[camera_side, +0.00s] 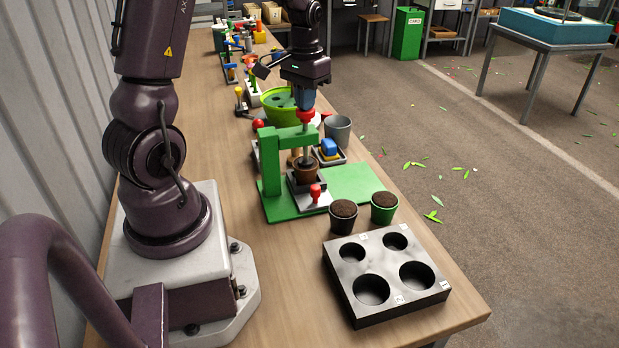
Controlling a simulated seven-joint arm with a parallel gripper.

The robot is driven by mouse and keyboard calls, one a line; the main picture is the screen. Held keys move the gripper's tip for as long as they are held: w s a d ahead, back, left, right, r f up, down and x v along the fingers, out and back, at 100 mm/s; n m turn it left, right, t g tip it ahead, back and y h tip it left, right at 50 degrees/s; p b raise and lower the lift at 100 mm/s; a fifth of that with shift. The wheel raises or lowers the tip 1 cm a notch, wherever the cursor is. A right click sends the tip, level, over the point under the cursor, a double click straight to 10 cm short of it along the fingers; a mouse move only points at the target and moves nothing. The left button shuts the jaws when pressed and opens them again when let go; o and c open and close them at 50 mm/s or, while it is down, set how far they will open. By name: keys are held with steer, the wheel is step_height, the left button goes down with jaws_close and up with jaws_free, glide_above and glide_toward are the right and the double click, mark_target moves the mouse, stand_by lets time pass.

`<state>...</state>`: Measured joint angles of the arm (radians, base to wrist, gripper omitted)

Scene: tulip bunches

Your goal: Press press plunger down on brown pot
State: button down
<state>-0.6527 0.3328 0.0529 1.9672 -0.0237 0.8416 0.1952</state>
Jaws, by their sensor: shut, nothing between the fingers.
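A green press frame (272,168) stands on a green base on the bench. Its red-topped plunger (306,115) sticks up through the frame's top arm. The brown pot (307,173) sits under the plunger, on a grey block with a small red knob (315,192) at its front. My gripper (305,104) is shut and points straight down at the top of the plunger. It looks to be touching or just above the red top; I cannot tell which. The plunger's lower end reaches down to the brown pot's mouth, partly hidden.
A black tray with round holes (386,275) lies at the front.

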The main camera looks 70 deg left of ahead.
steer(key=shift+f, duration=0.1)
steer(key=shift+r, duration=3.85)
steer(key=s+d+r+m+t, duration=0.2)
steer(key=d, duration=0.5)
steer(key=s+d+r+m+t, duration=0.1)
steer(key=s+d+r+m, duration=0.1)
steer(key=d, duration=0.6)
steer(key=s+d+r+m+t, duration=0.2)
steer(key=s+d, duration=0.2)
steer(key=d, duration=0.4)
steer(key=shift+s+d+t, duration=0.2)
steer(key=shift+d+t, duration=0.05)
steer(key=shift+t, duration=0.05)
steer(key=shift+r, duration=0.1)
